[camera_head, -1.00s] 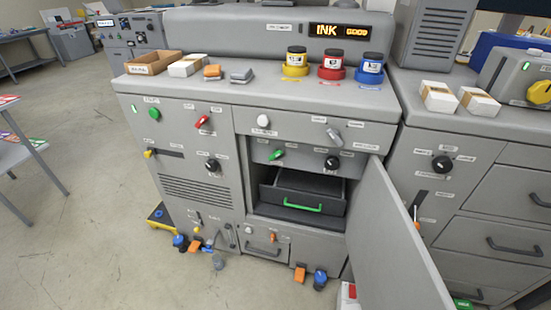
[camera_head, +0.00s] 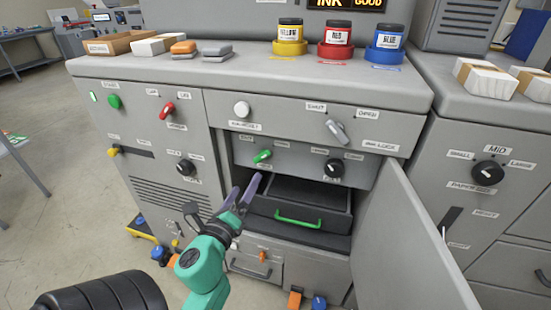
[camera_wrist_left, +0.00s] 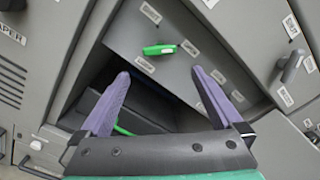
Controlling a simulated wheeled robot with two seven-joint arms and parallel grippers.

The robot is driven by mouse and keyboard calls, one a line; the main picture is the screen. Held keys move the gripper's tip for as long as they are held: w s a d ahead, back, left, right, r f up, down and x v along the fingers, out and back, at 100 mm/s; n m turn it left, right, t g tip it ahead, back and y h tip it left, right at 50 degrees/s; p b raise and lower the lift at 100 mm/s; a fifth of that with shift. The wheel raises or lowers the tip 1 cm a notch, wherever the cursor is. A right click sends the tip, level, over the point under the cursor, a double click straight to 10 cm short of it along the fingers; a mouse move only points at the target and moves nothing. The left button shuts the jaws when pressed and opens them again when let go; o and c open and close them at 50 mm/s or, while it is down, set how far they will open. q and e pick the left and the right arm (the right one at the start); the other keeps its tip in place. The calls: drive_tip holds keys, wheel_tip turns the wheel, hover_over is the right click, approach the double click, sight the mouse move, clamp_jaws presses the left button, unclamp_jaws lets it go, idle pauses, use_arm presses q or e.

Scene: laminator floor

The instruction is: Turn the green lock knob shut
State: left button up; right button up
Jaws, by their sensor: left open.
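The green lock knob (camera_head: 262,156) is on the grey panel above the open drawer bay. It also shows in the left wrist view (camera_wrist_left: 159,50), up ahead of the fingers. My left gripper (camera_head: 247,186) is open and empty, just below the knob and apart from it. In the left wrist view its two purple fingers (camera_wrist_left: 166,88) are spread, with the knob beyond the gap between them. My right gripper is not in view.
A grey door (camera_head: 412,245) stands open right of the bay. A drawer with a green handle (camera_head: 298,222) sits in the bay. A black knob (camera_head: 334,168) and a grey lever (camera_head: 338,132) are close by. Ink jars (camera_head: 335,40) stand on top.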

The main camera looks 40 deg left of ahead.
sight(261, 159)
use_arm(q)
drive_tip(key=p+x, duration=0.2)
drive_tip(key=x, duration=1)
drive_tip(key=shift+w+a, duration=0.2)
drive_tip(key=shift+w, duration=0.05)
drive_tip(key=c, duration=1.1)
drive_tip(key=shift+n, duration=0.5)
drive_tip(key=n, duration=0.3)
drive_tip(key=shift+n+p, duration=0.3)
drive_tip(key=shift+n, duration=0.1)
drive_tip(key=n+p, duration=0.1)
drive_tip(key=n, duration=0.3)
drive_tip(key=shift+n, duration=0.3)
drive_tip(key=n+p, duration=0.1)
drive_tip(key=n, duration=0.3)
drive_tip(key=shift+p, duration=0.4)
drive_tip(key=n+p, duration=0.2)
drive_tip(key=n, duration=0.2)
drive_tip(key=shift+n, duration=0.3)
drive_tip(key=shift+d+f, duration=0.1)
